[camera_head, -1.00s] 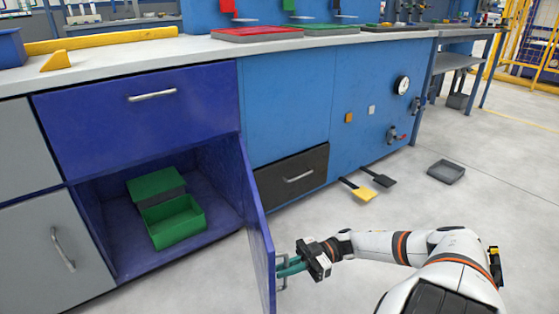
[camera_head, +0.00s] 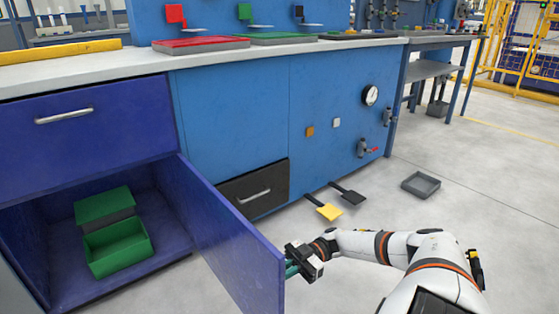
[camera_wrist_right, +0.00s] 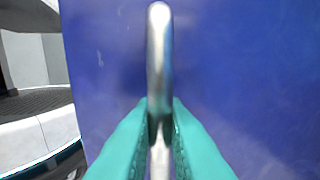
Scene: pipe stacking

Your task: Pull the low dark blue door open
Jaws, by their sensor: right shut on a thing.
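The low dark blue door (camera_head: 225,238) stands swung out from its cabinet, hinged on its right side, with the compartment (camera_head: 170,232) open behind it. My right gripper (camera_head: 292,268) is at the outer face of the door, near its free edge. In the right wrist view, the teal fingers of my right gripper (camera_wrist_right: 160,140) are shut on the silver door handle (camera_wrist_right: 159,50), with the blue door (camera_wrist_right: 245,80) behind it. In the head view the handle is mostly hidden by the door edge and gripper. My left gripper is not in view.
An open green box (camera_head: 118,248) sits inside the compartment. A dark blue drawer (camera_head: 90,130) is above it, shut. Yellow (camera_head: 328,212) and black (camera_head: 350,196) pedals and a grey tray (camera_head: 421,184) are on the floor to the right. Open floor lies around my right arm.

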